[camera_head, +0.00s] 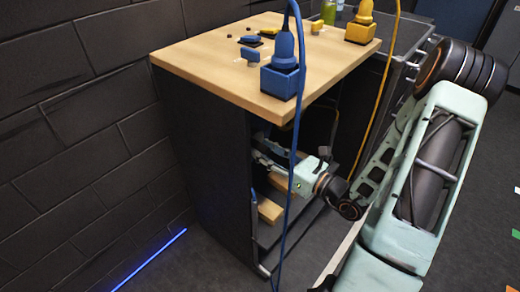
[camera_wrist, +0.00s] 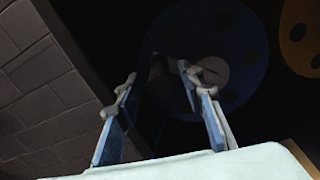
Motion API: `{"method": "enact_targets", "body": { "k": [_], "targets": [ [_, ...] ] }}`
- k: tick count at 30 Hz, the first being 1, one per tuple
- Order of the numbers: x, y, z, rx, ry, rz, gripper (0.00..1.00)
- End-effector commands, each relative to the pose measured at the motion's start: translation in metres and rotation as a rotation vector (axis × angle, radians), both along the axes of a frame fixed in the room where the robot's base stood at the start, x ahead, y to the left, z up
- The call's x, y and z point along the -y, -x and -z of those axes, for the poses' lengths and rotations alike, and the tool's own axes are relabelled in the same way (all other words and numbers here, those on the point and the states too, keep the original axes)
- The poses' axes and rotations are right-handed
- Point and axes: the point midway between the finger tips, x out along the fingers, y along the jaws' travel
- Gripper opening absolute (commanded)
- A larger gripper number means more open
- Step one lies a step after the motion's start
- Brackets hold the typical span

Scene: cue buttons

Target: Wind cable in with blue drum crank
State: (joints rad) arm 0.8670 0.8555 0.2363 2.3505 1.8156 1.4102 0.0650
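The blue drum (camera_wrist: 232,30) shows in the wrist view as a dim disc with round holes and a grey hub (camera_wrist: 212,72). A dark, roughly cylindrical shape, possibly its crank handle (camera_wrist: 159,72), lies between my fingertips; its edges are lost in shadow. My gripper (camera_wrist: 157,76) is open, with a gap between its blue-padded fingers. In the head view my gripper (camera_head: 263,150) reaches inside the open cabinet below the wooden top. The drum is hidden there. The blue cable (camera_head: 292,150) runs from the blue plug (camera_head: 285,48) down past the cabinet front.
An orange drum (camera_wrist: 300,35) is right of the blue one. The cabinet (camera_head: 205,125) has a wooden top (camera_head: 215,62) carrying a blue socket block (camera_head: 281,82), a yellow socket block (camera_head: 360,33) and small blue pieces. A yellow cable (camera_head: 385,75) hangs at right. A brick wall (camera_head: 75,140) stands left.

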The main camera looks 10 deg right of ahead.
Motion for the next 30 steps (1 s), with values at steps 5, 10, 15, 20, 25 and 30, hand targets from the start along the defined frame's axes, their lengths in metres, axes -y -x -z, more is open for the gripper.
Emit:
{"method": "enact_targets", "body": {
  "k": [5,10,15,20,25,30],
  "targets": [
    [-0.01,-0.013,0.0,0.002,0.0,-0.002,0.36],
    [-0.012,-0.017,0.0,0.001,0.001,0.0,0.36],
    [-0.012,-0.016,0.0,0.001,0.001,0.0,0.35],
    [-0.012,-0.016,0.0,0.001,0.001,0.0,0.17],
    [-0.012,-0.016,0.0,0.001,0.001,0.0,0.0],
    [-0.012,-0.016,0.0,0.001,0.001,-0.001,0.0]
  ]
}}
